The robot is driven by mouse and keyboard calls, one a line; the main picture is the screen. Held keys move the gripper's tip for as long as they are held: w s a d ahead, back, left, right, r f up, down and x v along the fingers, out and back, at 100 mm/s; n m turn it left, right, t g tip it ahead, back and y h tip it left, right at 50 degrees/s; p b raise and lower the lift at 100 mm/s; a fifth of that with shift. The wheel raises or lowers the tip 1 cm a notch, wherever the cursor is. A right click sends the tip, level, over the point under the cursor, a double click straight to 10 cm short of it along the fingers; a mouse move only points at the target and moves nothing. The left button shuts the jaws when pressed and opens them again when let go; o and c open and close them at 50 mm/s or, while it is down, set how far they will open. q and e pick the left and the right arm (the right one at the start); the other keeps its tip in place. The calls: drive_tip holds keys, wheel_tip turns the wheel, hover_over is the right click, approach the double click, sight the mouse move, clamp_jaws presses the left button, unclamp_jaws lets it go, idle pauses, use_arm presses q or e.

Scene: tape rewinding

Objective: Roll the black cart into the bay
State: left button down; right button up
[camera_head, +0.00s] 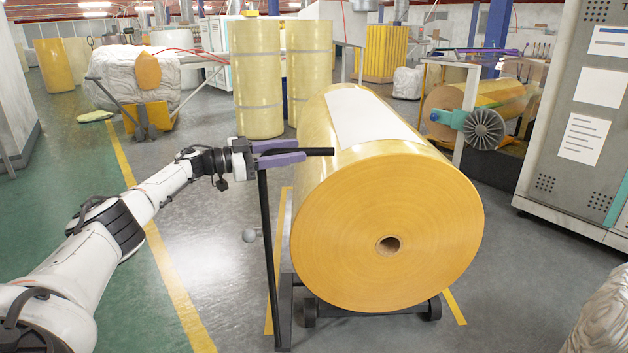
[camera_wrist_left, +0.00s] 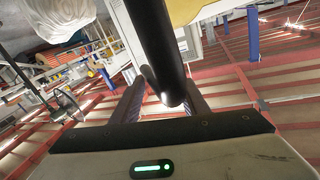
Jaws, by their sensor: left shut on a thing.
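The black cart (camera_head: 284,312) stands low on the floor and carries a huge yellow tape roll (camera_head: 345,240) lying on its side, its round end towards me. A tall black post rises at its left side to a short black handle bar (camera_head: 320,152). My left gripper (camera_head: 297,152) is shut on this bar with its purple fingers. In the left wrist view the handle bar (camera_wrist_left: 158,50) runs between the two fingers (camera_wrist_left: 163,103). Yellow floor lines (camera_head: 455,307) show on both sides of the cart, partly hidden by it. My right gripper is not in view.
A grey cabinet (camera_head: 575,120) with paper sheets stands at the right. A machine with a finned grey wheel (camera_head: 484,130) is behind the roll. Upright yellow rolls (camera_head: 257,80) stand behind. A wrapped white bale (camera_head: 130,78) is back left.

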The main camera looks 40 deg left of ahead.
use_arm(q)
drive_tip(key=s+d+f+m+g+h, duration=0.1)
drive_tip(key=s+d+m+g+h, duration=0.2)
drive_tip(key=d, duration=0.3)
drive_tip(key=shift+s+m+h, duration=0.3)
drive_tip(key=shift+s+h, duration=0.4)
drive_tip(key=shift+h, duration=0.1)
drive_tip(key=c, duration=1.9)
unclamp_jaws()
drive_tip(key=shift+r, duration=0.1)
drive_tip(key=shift+o, duration=1.4)
drive_tip(key=shift+a+r, duration=0.1)
drive_tip(key=shift+a, duration=0.1)
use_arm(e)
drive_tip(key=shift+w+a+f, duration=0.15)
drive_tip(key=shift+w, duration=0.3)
use_arm(q)
drive_tip(key=shift+r, duration=0.1)
